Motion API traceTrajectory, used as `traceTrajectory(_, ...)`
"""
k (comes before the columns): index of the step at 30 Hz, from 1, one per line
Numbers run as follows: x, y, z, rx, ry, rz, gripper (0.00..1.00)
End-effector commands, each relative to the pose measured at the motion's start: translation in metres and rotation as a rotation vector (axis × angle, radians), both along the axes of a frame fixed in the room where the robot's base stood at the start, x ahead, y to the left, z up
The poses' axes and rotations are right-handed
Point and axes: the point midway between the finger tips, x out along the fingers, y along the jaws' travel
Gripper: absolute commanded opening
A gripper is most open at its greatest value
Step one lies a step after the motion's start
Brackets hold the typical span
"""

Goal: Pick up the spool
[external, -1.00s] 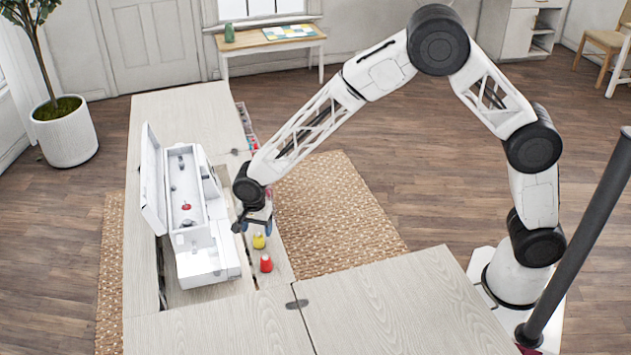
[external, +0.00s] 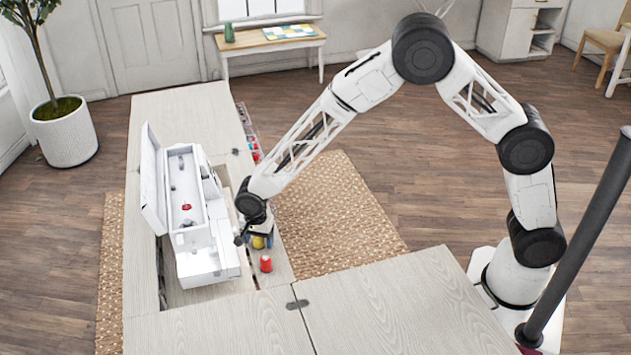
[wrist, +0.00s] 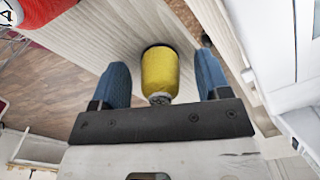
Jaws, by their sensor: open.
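A yellow spool (wrist: 160,72) stands on the pale wood strip of the cabinet. In the wrist view it sits between the two blue fingers of my gripper (wrist: 162,80), with a gap on each side. In the external view my gripper (external: 257,241) is low at the yellow spool (external: 259,242) and partly covers it. The gripper is open. A red spool (external: 265,263) stands on the same strip, nearer the camera; it also shows at the upper left of the wrist view (wrist: 40,10). The task does not name the spool's colour.
A white sewing machine (external: 205,262) sits in the cabinet recess just left of my gripper. An open drawer (external: 247,120) with small coloured items is behind on the right. The cabinet top (external: 390,305) at the front is clear.

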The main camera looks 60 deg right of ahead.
Motion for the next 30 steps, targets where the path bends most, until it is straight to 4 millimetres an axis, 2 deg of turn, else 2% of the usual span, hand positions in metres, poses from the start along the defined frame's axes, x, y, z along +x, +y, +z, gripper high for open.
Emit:
traceTrajectory(5,0.0000,0.0000,0.0001,0.000,0.000,0.000,0.70)
traceTrajectory(15,0.0000,0.0000,0.0002,0.000,0.000,0.000,0.18)
traceTrajectory(30,0.0003,0.0001,0.0042,0.000,-0.001,0.000,0.17)
